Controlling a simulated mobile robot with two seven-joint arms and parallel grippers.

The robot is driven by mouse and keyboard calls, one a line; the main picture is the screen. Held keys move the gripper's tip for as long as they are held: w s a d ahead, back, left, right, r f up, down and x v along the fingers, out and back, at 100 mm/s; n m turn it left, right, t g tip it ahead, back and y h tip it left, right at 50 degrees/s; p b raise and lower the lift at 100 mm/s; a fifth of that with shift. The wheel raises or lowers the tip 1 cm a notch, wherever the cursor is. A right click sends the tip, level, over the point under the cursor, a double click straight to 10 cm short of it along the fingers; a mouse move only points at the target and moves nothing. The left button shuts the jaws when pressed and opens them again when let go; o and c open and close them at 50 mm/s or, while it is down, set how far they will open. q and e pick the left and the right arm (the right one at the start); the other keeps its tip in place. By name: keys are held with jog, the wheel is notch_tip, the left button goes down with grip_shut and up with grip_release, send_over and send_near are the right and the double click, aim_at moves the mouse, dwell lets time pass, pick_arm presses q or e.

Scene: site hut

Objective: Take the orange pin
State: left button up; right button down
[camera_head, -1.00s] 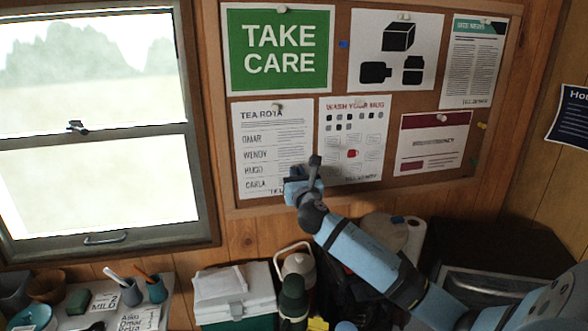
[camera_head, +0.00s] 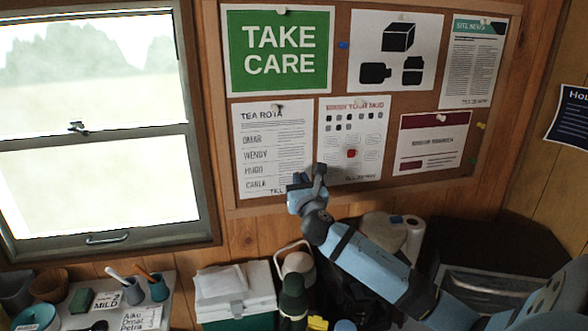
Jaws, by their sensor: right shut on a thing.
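My right gripper (camera_head: 305,181) is in front of the lower part of the cork board (camera_head: 343,80), between the tea rota sheet (camera_head: 272,150) and the wash-your-mug sheet (camera_head: 352,140). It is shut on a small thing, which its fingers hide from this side. No orange pin shows anywhere else on the board. I cannot tell how far the fingertips are from the board. My left gripper is not in view.
Below stand a green-and-white box (camera_head: 235,295), a dark green bottle (camera_head: 293,298) and a paper roll (camera_head: 413,238). A window (camera_head: 95,130) is at left.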

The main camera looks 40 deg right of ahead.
jog(key=shift+s+a+r+p, duration=0.45)
jog(key=shift+s+p, duration=0.2)
jog(key=shift+s, duration=0.1)
jog(key=shift+s+a+r+p, duration=0.35)
jog(key=shift+s+r+p, duration=0.15)
jog(key=shift+s+p, duration=0.2)
jog(key=shift+s+a+r+p, duration=0.45)
jog(key=shift+s+p, duration=0.15)
jog(key=shift+s, duration=0.15)
